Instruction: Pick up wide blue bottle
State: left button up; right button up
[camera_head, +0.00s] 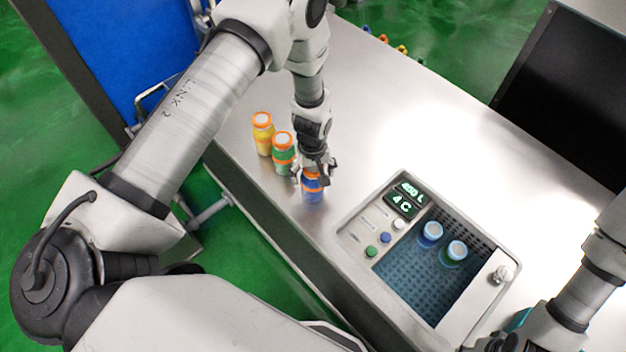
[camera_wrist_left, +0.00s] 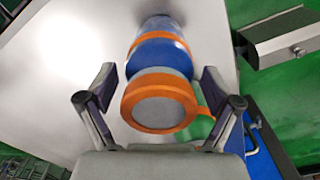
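A blue bottle (camera_head: 312,190) with orange bands and a pale lid stands upright on the steel counter, its top partly hidden by my left gripper (camera_head: 315,171). In the left wrist view the blue bottle (camera_wrist_left: 158,52) shows lid-first between the fingers. My left gripper (camera_wrist_left: 160,92) is open, one finger on each side of the orange-rimmed lid, with a visible gap on both sides. My right gripper (camera_head: 490,344) is only partly in view at the bottom edge, and its fingers cannot be made out.
A green bottle (camera_head: 283,152) and a yellow bottle (camera_head: 263,134) with orange bands stand behind the blue one, near the counter's left edge. A control panel and sunken basin (camera_head: 405,283) holding two bottles lie to the right.

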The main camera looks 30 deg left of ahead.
pick_arm(q)
jog(key=shift+s+r, duration=0.1)
jog(key=shift+s, duration=0.05)
jog(key=c, duration=0.5)
pick_arm(e)
jog(key=shift+s, duration=0.1)
pick_arm(q)
jog(key=c, duration=0.6)
jog(key=shift+o, duration=0.2)
